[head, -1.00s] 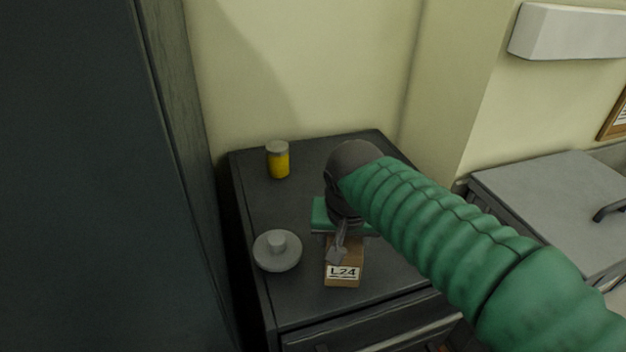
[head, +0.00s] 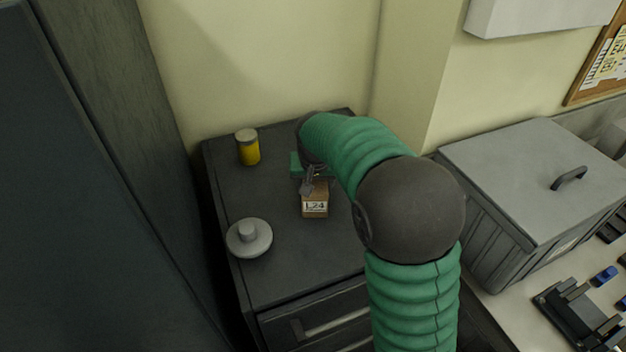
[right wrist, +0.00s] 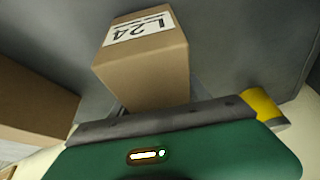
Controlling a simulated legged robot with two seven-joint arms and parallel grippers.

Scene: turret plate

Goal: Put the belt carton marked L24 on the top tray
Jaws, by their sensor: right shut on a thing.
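The brown carton marked L24 (head: 315,206) is in the head view, in front of the green part of my right gripper (head: 309,184). Its white label faces the camera. The gripper is shut on the carton, over the dark cabinet top (head: 290,240). I cannot tell whether the carton touches that top. In the right wrist view the carton (right wrist: 152,72) is large and tilted, with the L24 label at its upper end. My left gripper is not in view. I cannot make out a top tray in these views.
A yellow can with a grey lid (head: 249,148) stands at the back left of the cabinet top. A grey round disc with a knob (head: 249,238) lies at its front left. A tall dark panel (head: 80,180) fills the left. A grey lidded bin (head: 530,180) stands right.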

